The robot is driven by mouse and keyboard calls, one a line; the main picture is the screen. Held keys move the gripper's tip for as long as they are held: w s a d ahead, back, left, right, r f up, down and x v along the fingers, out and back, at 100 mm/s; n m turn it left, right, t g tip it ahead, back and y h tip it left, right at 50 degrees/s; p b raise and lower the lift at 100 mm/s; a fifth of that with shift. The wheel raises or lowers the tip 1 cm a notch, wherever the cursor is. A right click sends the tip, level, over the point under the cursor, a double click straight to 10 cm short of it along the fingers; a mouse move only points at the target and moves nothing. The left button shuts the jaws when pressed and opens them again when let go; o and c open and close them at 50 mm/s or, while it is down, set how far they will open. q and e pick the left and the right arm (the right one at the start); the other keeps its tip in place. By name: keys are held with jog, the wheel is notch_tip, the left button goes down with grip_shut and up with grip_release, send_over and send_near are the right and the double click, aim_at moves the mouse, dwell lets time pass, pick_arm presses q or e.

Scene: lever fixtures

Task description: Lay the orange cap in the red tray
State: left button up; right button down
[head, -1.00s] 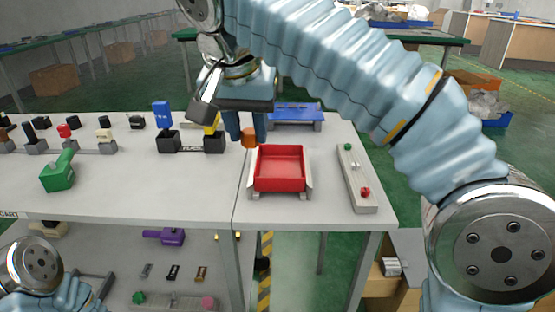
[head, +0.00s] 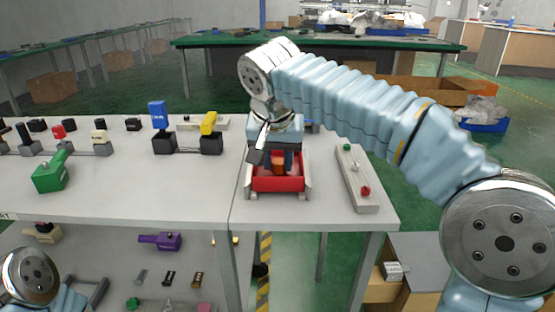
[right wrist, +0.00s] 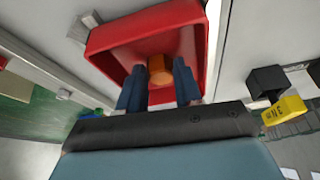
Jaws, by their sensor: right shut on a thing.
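The red tray (head: 276,185) sits on the right part of the grey table, between light grey side brackets. My right gripper (head: 282,162) is over the tray, pointing down, its blue fingers shut on the orange cap (head: 279,169). In the right wrist view the cap (right wrist: 160,70) shows between the fingertips (right wrist: 159,82), with the tray (right wrist: 115,38) behind it. I cannot tell whether the cap touches the tray floor. My left gripper is not in view; only part of the left arm shows at the lower left.
A grey strip (head: 360,188) with green and red knobs lies right of the tray. Blue and yellow levers (head: 208,124) stand to the left, with a green lever block (head: 50,176) farther left. A blue piece behind the tray is mostly hidden by my arm. Bare table lies left of the tray.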

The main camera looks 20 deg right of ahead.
jog(key=shift+f, duration=0.1)
jog(key=c, duration=0.8)
grip_release()
jog(key=p+v, duration=0.2)
jog(key=v, duration=1)
jog(key=shift+p, duration=0.3)
